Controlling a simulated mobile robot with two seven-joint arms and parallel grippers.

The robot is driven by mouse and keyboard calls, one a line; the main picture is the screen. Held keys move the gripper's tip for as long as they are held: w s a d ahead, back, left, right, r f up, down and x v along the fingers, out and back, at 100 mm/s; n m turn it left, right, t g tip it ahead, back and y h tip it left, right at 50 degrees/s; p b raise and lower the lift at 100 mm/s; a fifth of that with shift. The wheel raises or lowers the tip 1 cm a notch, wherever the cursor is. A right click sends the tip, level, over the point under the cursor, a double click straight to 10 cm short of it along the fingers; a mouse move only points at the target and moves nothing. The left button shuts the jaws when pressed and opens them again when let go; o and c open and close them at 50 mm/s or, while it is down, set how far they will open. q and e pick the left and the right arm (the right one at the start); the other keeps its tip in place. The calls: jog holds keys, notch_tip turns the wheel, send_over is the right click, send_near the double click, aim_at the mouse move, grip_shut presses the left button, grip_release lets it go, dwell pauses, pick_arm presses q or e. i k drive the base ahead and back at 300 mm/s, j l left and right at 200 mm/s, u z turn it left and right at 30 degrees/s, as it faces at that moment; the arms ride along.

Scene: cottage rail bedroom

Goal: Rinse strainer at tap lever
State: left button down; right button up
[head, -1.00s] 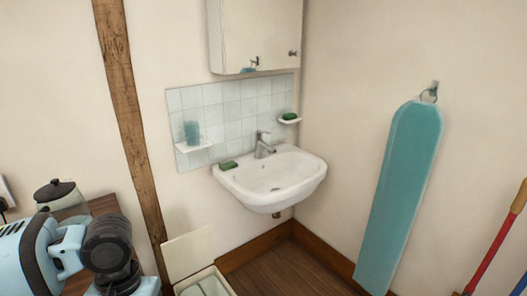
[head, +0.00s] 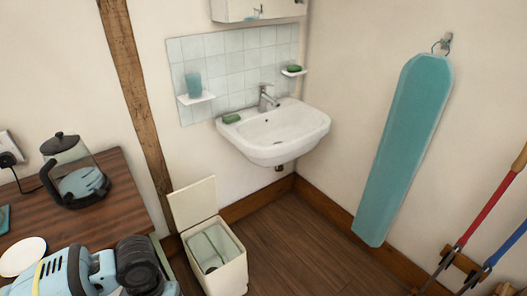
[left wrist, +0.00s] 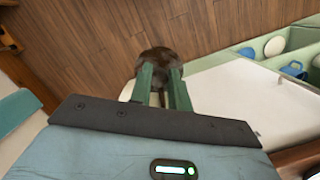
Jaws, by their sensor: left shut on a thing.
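The white basin (head: 290,139) hangs on the back wall, with the chrome tap (head: 266,100) at its rear edge and the tap lever (head: 266,86) on top. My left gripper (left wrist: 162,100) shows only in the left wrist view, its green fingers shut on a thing. A dark, round, mesh-like piece, seemingly the strainer (left wrist: 158,60), sits at the fingertips. Its handle is mostly hidden by the fingers. In the head view my left arm is at the lower left, its gripper out of frame, away from the basin. My right gripper is not in view.
A wooden counter (head: 105,205) with a kettle (head: 75,170) and white plate (head: 22,257) stands left. An open-lidded bin (head: 232,282) stands on the floor below the basin's left. An ironing board (head: 404,150) hangs right. The floor (head: 295,240) before the basin is clear.

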aim_at(261, 86)
jog(key=i+l+z, duration=0.15)
jog(key=i+l, duration=0.2)
jog(key=i, duration=0.15)
jog(key=i+l+z, duration=0.2)
jog(key=i, duration=0.25)
jog(key=i+l+z, duration=0.15)
jog(key=i+l, duration=0.2)
jog(key=i, duration=0.7)
